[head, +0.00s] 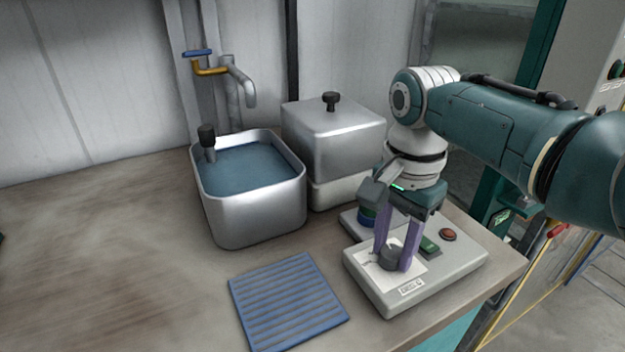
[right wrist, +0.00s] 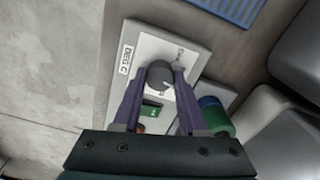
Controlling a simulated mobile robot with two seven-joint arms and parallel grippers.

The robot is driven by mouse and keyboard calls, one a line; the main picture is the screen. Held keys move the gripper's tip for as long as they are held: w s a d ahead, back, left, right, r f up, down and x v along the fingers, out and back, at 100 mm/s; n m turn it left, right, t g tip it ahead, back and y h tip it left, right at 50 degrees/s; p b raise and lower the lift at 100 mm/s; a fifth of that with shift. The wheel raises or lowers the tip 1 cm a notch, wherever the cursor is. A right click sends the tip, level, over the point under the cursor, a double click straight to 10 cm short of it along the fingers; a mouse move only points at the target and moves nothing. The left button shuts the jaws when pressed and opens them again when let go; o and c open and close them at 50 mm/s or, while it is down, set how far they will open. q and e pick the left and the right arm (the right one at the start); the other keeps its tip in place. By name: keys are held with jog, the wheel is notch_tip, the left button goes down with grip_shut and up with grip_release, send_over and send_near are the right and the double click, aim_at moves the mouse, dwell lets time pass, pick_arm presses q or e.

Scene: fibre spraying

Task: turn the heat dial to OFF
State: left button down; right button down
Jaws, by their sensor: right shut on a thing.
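The heat dial (head: 393,257) is a dark round knob on a white plate on top of a pale control box (head: 440,274) at the right of the table. My right gripper (head: 396,254) comes down from above, its purple fingers shut on the dial from both sides. In the right wrist view the dial (right wrist: 159,75) sits between the two fingertips (right wrist: 160,77). The marks on the plate are too small to read. A green switch (head: 430,245) and a red button (head: 448,235) are on the same box. My left gripper is not in view.
A metal basin (head: 255,222) of blue liquid stands left of the box, below a tap (head: 238,80). A lidded metal container (head: 335,140) stands behind. A blue ribbed mat (head: 288,300) lies in front. A blue-green cylinder (right wrist: 215,115) is close beside my right gripper. The table's left is clear.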

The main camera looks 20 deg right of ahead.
jog(key=n+p, duration=0.1)
jog(key=n, duration=0.1)
jog(key=shift+r+n, duration=0.15)
jog(key=shift+n, duration=0.25)
jog(key=n+p, duration=0.1)
jog(key=n, duration=0.2)
jog(key=shift+n, duration=0.3)
jog(key=n, duration=0.4)
jog(key=shift+p, duration=0.4)
jog(key=shift+n, duration=1.8)
